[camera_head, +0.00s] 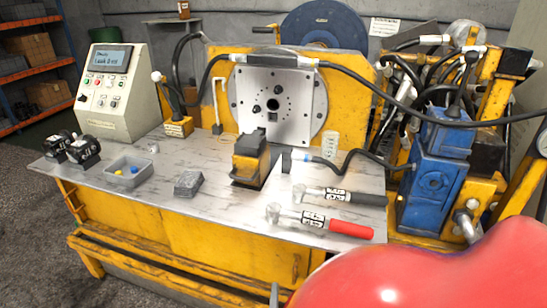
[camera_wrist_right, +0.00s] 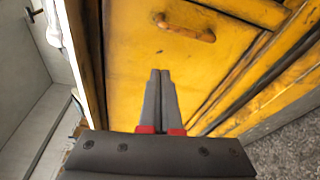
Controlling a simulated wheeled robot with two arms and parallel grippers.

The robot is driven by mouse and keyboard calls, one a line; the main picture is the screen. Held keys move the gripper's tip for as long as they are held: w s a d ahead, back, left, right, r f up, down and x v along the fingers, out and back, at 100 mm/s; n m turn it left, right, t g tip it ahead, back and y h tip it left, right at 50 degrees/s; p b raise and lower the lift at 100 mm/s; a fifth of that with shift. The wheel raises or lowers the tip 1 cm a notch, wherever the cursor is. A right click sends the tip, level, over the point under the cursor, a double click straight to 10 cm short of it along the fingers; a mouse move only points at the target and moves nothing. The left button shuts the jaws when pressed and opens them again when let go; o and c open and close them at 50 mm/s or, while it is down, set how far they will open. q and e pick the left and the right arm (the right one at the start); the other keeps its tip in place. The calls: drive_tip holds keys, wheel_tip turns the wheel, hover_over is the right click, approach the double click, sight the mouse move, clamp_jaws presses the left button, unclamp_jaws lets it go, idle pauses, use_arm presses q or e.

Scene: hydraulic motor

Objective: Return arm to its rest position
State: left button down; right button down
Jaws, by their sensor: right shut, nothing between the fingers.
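My right gripper (camera_wrist_right: 160,75) shows in the right wrist view with its two grey fingers together, shut and empty. Its fingertips are in front of a yellow cabinet front (camera_wrist_right: 130,45) with a handle (camera_wrist_right: 185,28) near the top. It does not appear to touch the cabinet. In the head view my red right arm (camera_head: 430,270) fills the bottom right corner, low in front of the workbench. My left gripper is in neither view.
The yellow-framed workbench (camera_head: 100,172) carries a red-handled tool (camera_head: 345,229), a black-handled tool (camera_head: 355,197), a grey bin (camera_head: 128,180) and a control box (camera_head: 112,100). A blue motor unit (camera_head: 435,180) stands at the right. Grey floor (camera_head: 40,235) is clear at left.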

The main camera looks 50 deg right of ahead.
drive_tip(key=shift+b+v, duration=0.4)
drive_tip(key=shift+v, duration=0.75)
